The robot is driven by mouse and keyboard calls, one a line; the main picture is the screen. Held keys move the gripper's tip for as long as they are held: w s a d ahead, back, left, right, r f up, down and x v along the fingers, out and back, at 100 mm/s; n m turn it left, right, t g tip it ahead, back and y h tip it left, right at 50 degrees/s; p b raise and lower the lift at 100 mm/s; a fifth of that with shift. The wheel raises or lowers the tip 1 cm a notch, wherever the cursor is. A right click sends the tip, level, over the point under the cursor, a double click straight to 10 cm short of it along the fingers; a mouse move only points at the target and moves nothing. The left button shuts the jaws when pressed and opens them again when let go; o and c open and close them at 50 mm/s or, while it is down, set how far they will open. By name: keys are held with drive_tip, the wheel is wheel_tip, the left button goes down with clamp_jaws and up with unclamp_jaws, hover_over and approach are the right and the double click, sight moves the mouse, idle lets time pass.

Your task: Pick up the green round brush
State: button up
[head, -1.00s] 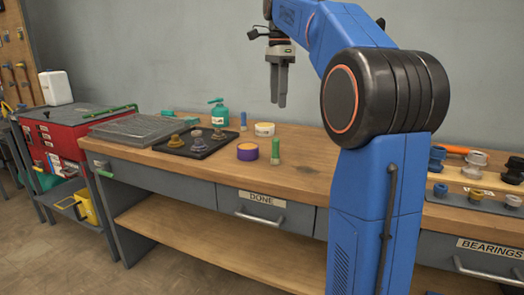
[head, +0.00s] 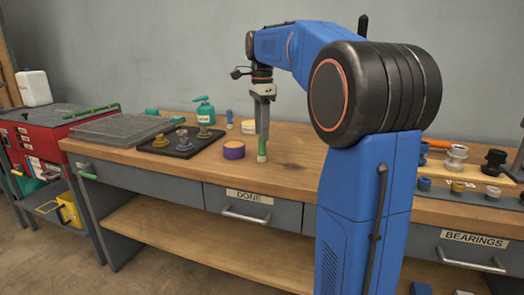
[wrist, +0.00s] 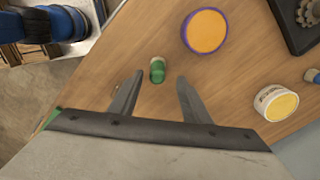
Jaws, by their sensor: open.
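The green round brush (head: 262,148) stands upright on the wooden bench, near its front edge, with a green upper part and a pale lower end. In the wrist view the brush (wrist: 157,70) is seen from above, just beyond the fingertips and roughly midway between them. My gripper (head: 262,130) points down over the brush in the head view, and its fingers partly overlap the brush there. In the wrist view my gripper (wrist: 158,78) has its two fingers spread apart with nothing between them.
A purple tub with orange contents (head: 233,149) stands left of the brush. A pale tub (wrist: 277,102) is farther back. A dark tray (head: 183,150) holds several small parts. A teal bottle (head: 204,111) and a blue brush (head: 229,119) stand behind. Bare wood lies right of the brush.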

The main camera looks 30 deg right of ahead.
sight(262, 143)
drive_tip(key=shift+s+f, duration=0.15)
drive_tip(key=shift+f, duration=1.2)
drive_tip(key=shift+s+f, duration=0.1)
drive_tip(key=shift+f, duration=1.25)
clamp_jaws()
